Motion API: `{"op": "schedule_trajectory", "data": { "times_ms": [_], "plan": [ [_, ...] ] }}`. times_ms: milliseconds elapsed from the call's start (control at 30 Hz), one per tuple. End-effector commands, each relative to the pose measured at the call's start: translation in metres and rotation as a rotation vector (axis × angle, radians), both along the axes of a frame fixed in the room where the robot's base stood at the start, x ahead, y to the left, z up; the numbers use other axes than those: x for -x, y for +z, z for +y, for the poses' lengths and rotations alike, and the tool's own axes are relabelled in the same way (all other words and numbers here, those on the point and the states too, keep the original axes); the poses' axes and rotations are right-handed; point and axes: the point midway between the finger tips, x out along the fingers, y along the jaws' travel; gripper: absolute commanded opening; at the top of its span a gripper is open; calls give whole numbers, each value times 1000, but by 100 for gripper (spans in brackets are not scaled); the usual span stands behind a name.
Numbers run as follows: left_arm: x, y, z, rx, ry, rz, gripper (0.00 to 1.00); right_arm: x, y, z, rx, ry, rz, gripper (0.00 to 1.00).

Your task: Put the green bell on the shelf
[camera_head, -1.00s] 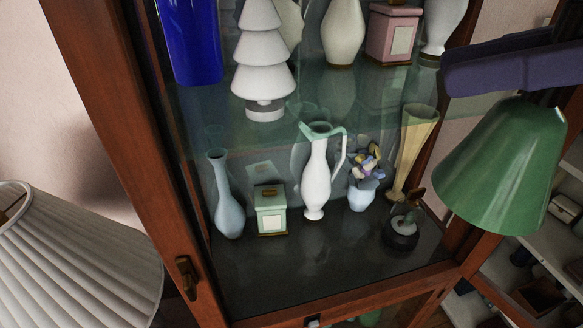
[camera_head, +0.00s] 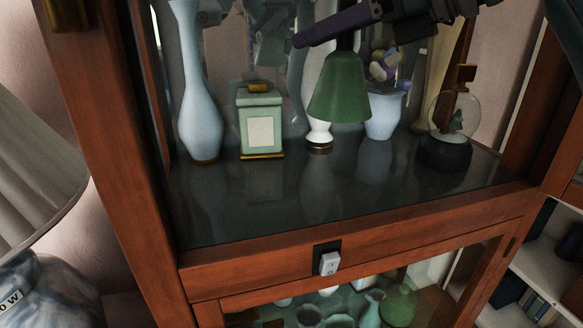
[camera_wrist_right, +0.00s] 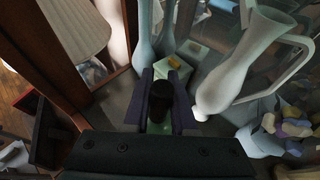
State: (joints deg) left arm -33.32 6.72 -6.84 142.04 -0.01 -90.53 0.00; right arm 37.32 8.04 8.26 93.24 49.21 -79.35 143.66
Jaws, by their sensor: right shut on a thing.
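The green bell (camera_head: 340,92) hangs upright by its dark handle from my right gripper (camera_head: 346,32) in the head view. The gripper is shut on the handle. The bell is in front of the white pitcher, hiding most of it, above the dark shelf (camera_head: 290,205) of the wooden cabinet; a gap seems to show below its rim. In the right wrist view, the dark handle (camera_wrist_right: 160,98) sits between the two purple fingers, and most of the bell's body is hidden. My left gripper is out of view.
A blue vase (camera_head: 198,95), mint box (camera_head: 261,125), white pitcher (camera_head: 319,134), flower vase (camera_head: 385,112) and glass dome with black base (camera_head: 446,150) stand along the shelf. The shelf's front middle is bare. The wooden frame (camera_head: 110,130) borders the left; a lamp (camera_head: 35,170) stands outside.

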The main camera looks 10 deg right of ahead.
Motion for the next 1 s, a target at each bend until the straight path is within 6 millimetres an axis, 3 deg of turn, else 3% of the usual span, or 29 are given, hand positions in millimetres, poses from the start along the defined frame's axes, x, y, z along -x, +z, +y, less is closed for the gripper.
{"op": "schedule_trajectory", "data": {
  "times_ms": [133,700,1000],
  "plan": [
    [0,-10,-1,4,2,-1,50,-9,-17,8,8,2,1,0],
    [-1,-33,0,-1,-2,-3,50,-9,-105,8,7,1,4,0],
    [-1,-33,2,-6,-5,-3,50,-9,-108,8,7,0,-1,0]
  ]
}}
